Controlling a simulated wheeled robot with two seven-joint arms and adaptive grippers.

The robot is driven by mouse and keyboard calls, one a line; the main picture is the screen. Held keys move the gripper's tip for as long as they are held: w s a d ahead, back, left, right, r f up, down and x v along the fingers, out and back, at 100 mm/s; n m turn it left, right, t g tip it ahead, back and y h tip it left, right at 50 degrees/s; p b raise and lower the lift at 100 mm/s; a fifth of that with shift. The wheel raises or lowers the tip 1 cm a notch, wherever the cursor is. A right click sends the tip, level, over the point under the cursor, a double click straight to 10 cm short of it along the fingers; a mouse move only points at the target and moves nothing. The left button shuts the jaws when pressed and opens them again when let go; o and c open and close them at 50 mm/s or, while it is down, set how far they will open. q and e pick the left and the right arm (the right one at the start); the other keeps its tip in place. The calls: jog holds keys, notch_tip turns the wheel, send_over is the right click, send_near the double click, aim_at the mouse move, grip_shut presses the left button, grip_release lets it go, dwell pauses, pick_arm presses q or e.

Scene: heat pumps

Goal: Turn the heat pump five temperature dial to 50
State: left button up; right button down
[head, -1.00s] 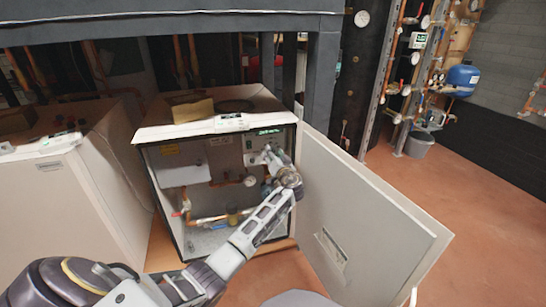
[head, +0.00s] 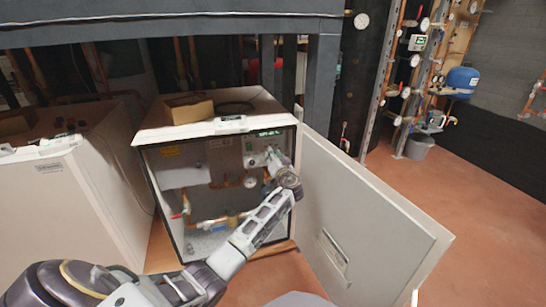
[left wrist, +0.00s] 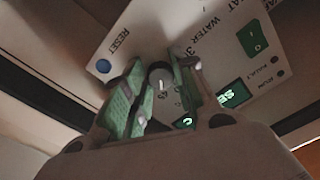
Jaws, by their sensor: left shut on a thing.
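The open heat pump (head: 148,165) is a white cabinet with pipes inside and a control panel (head: 255,142) at its upper right. My left gripper (head: 271,152) reaches into the cabinet at this panel. In the left wrist view, the green-padded fingers of my left gripper (left wrist: 153,84) are closed in on a round grey dial (left wrist: 160,72) with a light pointer mark. "WATER" is printed beside the dial. The dial's scale is mostly hidden by the fingers, so its setting cannot be read. My right gripper is out of view.
The open door (head: 365,215) stands to the right of my left arm. A second white cabinet (head: 65,205) stands at the left.

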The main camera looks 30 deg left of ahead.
pick_arm(q)
jog(key=shift+m+p, duration=0.3)
jog(key=shift+m, duration=0.1)
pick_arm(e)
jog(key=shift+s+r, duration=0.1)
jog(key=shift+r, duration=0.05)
pick_arm(q)
jog(key=shift+m+p, duration=2.35)
jog(key=shift+m, duration=1.25)
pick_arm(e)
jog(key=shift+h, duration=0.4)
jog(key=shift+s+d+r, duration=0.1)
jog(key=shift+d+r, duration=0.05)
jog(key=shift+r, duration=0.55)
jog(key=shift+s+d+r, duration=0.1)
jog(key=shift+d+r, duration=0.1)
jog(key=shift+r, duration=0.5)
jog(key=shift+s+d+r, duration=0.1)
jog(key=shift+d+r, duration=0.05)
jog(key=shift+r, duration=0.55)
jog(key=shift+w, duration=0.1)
pick_arm(q)
jog(key=o, duration=1)
jog(key=shift+o, duration=0.2)
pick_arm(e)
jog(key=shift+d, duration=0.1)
pick_arm(q)
jog(key=shift+s+d, duration=0.1)
